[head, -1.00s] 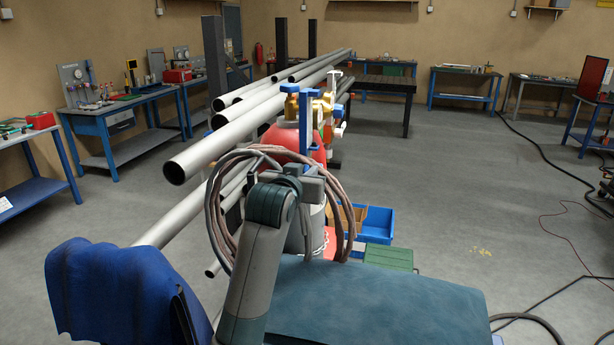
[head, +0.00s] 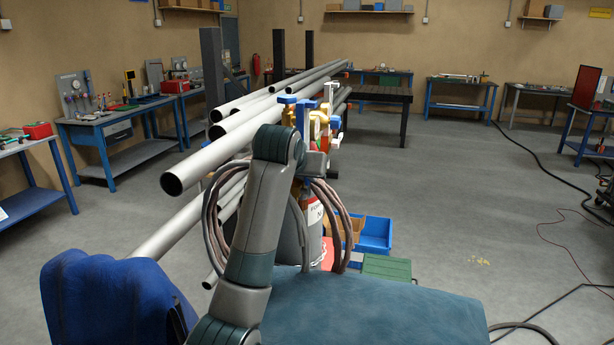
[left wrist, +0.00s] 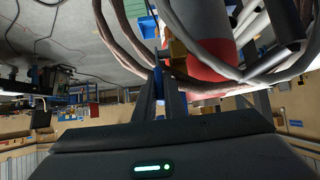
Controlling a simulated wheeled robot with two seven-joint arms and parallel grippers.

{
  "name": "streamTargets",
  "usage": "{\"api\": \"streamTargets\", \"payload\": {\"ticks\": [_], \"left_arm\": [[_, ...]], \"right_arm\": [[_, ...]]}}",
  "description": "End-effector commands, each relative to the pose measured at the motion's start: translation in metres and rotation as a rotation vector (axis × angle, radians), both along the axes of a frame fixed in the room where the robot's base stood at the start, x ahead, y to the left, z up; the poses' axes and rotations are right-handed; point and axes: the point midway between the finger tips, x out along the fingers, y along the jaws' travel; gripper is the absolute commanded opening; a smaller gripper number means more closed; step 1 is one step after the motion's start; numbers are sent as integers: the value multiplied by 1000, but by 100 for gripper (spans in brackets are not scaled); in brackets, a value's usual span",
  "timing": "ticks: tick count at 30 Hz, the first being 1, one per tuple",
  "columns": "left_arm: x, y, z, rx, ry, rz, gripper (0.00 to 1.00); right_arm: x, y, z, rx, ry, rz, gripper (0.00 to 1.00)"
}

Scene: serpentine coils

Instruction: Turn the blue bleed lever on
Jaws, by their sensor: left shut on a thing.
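In the head view the blue bleed lever (head: 302,112) shows as blue parts beside the brass valve fittings (head: 318,124), at the top of the gas cylinder (head: 313,215). My left arm stands in front and covers much of them. In the left wrist view my left gripper (left wrist: 162,75) has its two fingers close together around a narrow blue piece, which I take to be the lever. A brass part (left wrist: 178,52) sits just beyond the fingertips, and the cylinder's red shoulder (left wrist: 205,72) is right of them. My right gripper is not in view.
Looped hoses (head: 212,215) hang around the cylinder, close to my left arm. Long steel pipes (head: 230,140) run past on the left. A blue bin (head: 376,234) and a green case (head: 388,267) are on the floor to the right. Floor further right is mostly open, with cables.

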Motion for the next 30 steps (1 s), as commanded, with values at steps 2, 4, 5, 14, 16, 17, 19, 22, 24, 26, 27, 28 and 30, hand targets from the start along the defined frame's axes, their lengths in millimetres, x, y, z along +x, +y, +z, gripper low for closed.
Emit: {"api": "streamTargets", "payload": {"ticks": [2,4,5,14,16,17,19,22,24,26,27,28,30], "left_arm": [[0,0,-1,0,1,0,0],[0,0,-1,0,1,0,0],[0,0,-1,0,1,0,14],[0,0,0,0,-1,0,28],[0,0,0,0,-1,0,28],[-1,0,0,0,-1,0,28],[-2,0,1,0,-2,0,28],[-6,1,4,-1,-3,0,28],[-11,2,7,-1,-4,0,28],[-17,3,10,-1,-5,0,28],[-21,4,13,-1,-5,0,28],[-25,5,15,-1,-6,0,28],[-34,7,23,-1,-7,0,28]], "right_arm": [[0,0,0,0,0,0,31],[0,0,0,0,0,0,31],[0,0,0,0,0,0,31],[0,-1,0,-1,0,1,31],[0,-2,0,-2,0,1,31],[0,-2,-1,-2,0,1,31],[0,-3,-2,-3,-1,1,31],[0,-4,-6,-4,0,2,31],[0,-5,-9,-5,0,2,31],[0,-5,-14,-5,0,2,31],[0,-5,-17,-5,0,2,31],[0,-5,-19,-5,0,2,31],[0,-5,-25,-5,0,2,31]]}}
